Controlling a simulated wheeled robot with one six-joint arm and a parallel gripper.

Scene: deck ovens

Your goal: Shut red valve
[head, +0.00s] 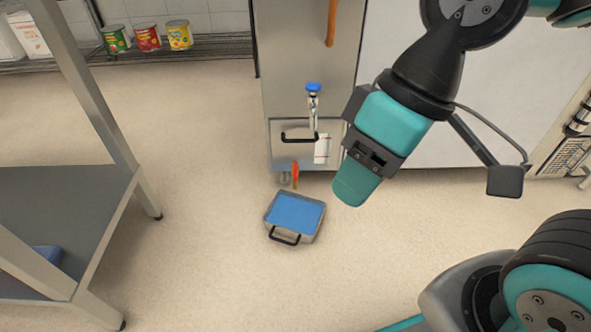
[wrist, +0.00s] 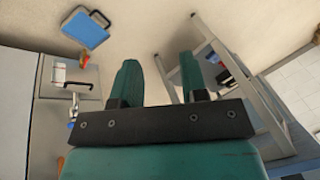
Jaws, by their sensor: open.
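A red-orange valve handle (head: 295,174) hangs upright at the bottom of the steel cabinet front, just above the floor. It is small in the wrist view (wrist: 84,60), at the left. My gripper (head: 358,186) is to the right of the red handle and apart from it. In the wrist view my gripper (wrist: 158,78) has its two teal fingers spread with nothing between them. The valve body behind the red handle is too small to make out.
A blue-capped valve (head: 313,88) on a pipe stands above a black pull handle (head: 299,138). A steel box with a blue top (head: 295,213) lies on the floor below the red handle. A steel table (head: 70,190) stands at left. The floor between is clear.

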